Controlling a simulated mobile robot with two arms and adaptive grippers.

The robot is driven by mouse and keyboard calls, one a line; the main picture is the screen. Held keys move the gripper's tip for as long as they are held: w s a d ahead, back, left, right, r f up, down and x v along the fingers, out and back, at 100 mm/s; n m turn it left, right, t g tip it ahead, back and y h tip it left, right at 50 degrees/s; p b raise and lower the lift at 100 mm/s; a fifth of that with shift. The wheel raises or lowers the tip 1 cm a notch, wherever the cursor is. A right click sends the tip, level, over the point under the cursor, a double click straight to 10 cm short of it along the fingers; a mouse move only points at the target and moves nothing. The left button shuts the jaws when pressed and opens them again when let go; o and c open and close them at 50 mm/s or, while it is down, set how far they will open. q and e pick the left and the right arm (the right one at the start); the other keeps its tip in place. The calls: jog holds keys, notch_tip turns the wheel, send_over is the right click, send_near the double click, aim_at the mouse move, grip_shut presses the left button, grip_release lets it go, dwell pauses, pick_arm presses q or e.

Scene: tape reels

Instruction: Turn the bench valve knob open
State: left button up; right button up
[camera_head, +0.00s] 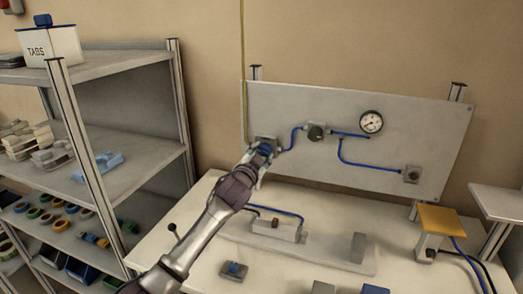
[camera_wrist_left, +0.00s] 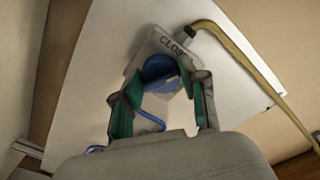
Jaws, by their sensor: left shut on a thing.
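The bench valve knob is blue and round and sits on a pale valve block at the left end of the upright panel. In the left wrist view the knob (camera_wrist_left: 160,72) is between the green-padded fingers, below the block's lettering (camera_wrist_left: 174,43), of which "CLOS" can be read. My left gripper (camera_wrist_left: 163,88) is shut on the knob. In the head view my left gripper (camera_head: 261,158) reaches up to the panel's left side, and the knob (camera_head: 265,149) shows partly behind the fingers. My right gripper is not in view.
The grey panel (camera_head: 310,100) carries blue tubing, a gauge (camera_head: 371,121) and further fittings. The bench (camera_head: 205,245) below holds a grey fixture (camera_head: 275,230) and small blocks. A shelf unit (camera_head: 155,165) stands left, close to my arm. A yellow hose (camera_wrist_left: 232,52) runs from the block.

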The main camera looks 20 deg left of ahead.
pick_arm(q)
jog(key=m+p, duration=0.2)
jog(key=m, duration=0.4)
jog(key=shift+r+m+p, duration=0.1)
jog(key=shift+m+p, duration=0.2)
jog(key=shift+p, duration=0.1)
jog(key=m+p, duration=0.1)
jog(key=m, duration=0.2)
jog(key=shift+m+p, duration=0.65)
jog(key=shift+m, duration=1.05)
jog(key=o, duration=1.1)
jog(key=shift+o, duration=0.2)
jog(key=shift+s, duration=0.1)
jog(key=s, duration=1.2)
jog(key=shift+a, duration=0.25)
